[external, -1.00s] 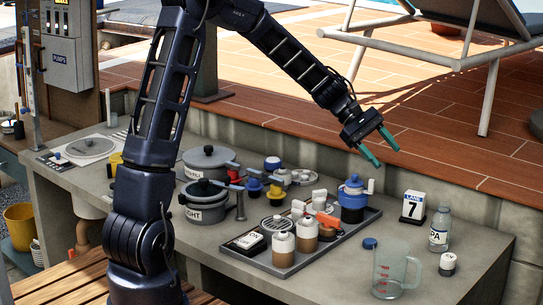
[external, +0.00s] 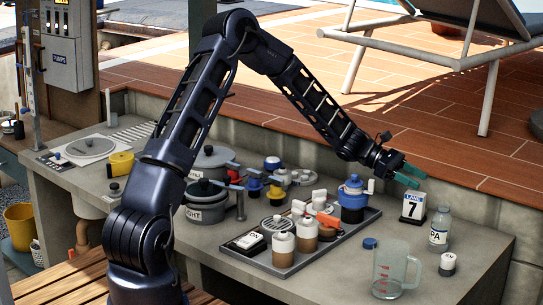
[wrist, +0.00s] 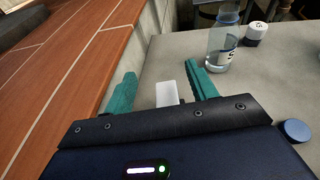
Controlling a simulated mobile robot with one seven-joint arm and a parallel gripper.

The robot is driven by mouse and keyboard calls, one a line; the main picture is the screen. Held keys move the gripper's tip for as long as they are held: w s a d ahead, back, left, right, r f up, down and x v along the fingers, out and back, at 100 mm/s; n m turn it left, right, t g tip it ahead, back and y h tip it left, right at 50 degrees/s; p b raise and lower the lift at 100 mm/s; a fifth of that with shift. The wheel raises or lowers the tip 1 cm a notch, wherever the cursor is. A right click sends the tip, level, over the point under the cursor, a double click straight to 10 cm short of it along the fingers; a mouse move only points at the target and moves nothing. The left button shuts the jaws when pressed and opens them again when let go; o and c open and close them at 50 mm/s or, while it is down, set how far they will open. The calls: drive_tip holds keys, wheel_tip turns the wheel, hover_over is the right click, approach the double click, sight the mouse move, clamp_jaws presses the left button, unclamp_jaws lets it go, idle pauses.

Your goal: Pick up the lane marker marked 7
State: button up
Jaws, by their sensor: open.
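The lane marker (external: 413,207) is a small white block with a blue "LANE" band and a black 7, upright on a dark base. It stands on the grey counter in the external view. My gripper (external: 408,175) has green fingers and is open, just above and slightly behind the marker. In the wrist view, the plain white top of a block that looks like the marker (wrist: 167,93) shows between the two green fingers (wrist: 163,90). Its number is not visible there. Nothing is held.
A clear bottle (external: 440,230) stands just right of the marker. A small white jar (external: 447,264), a blue cap (external: 370,243) and a clear measuring jug (external: 390,272) are nearer the front. A tray (external: 283,270) with bottles lies left. The low wall runs behind.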

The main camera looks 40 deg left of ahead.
sight(412, 192)
drive_tip(key=shift+f, duration=1.4)
wheel_tip(412, 192, down, 2)
drive_tip(key=shift+f, duration=0.2)
drive_tip(key=shift+x, duration=1.15)
drive_tip(key=shift+w+d+f, duration=0.1)
drive_tip(key=shift+d, duration=0.2)
drive_tip(key=shift+c, duration=0.5)
drive_tip(key=c, duration=1.1)
